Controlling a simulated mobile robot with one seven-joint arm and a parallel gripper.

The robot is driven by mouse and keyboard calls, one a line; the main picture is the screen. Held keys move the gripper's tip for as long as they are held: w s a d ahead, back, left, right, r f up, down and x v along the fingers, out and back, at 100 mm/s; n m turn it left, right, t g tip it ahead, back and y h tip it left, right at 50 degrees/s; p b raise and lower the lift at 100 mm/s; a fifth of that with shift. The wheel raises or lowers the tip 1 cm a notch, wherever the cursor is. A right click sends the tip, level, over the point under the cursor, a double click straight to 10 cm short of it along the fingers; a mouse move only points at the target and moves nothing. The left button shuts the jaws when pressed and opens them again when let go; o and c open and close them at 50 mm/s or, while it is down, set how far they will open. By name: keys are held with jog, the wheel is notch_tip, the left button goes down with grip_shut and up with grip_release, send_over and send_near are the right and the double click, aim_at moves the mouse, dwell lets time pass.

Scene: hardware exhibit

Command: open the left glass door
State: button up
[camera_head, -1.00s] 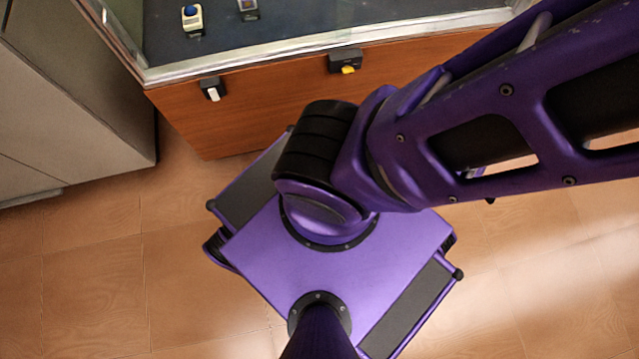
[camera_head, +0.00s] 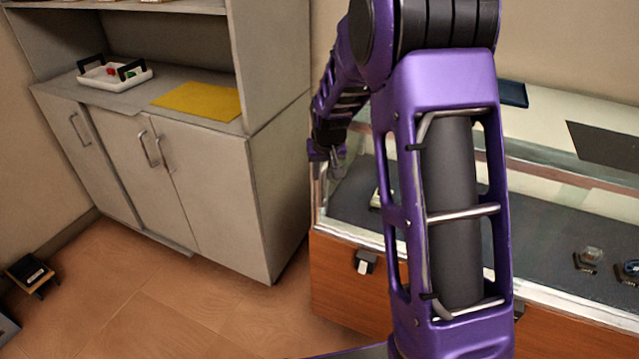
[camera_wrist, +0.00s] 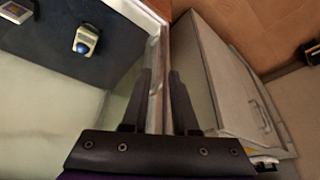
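The display case (camera_head: 570,310) stands at the right in the head view, with a wooden base, a metal-edged rim and glass above. Its left front part is mostly behind my arm, so I cannot make out the left glass door's outline or handle. My gripper (camera_head: 328,168) is at the case's left corner, next to the upright metal edge. In the wrist view my gripper (camera_wrist: 160,76) has its two fingers apart. The case's metal edge (camera_wrist: 156,62) lies in line with the gap between them; contact cannot be told.
A grey cabinet (camera_head: 215,195) stands close left of the case, with a white tray (camera_head: 115,76) and yellow mat (camera_head: 198,100) on its counter. A small black stool (camera_head: 30,273) is at far left. Wooden floor (camera_head: 190,300) is clear in front. A blue-topped device (camera_wrist: 86,40) sits inside.

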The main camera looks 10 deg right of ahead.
aim_at(321, 181)
jog(key=x, duration=0.6)
jog(key=shift+w+f, duration=0.15)
jog(key=shift+f, duration=0.05)
grip_shut()
dwell(1.2)
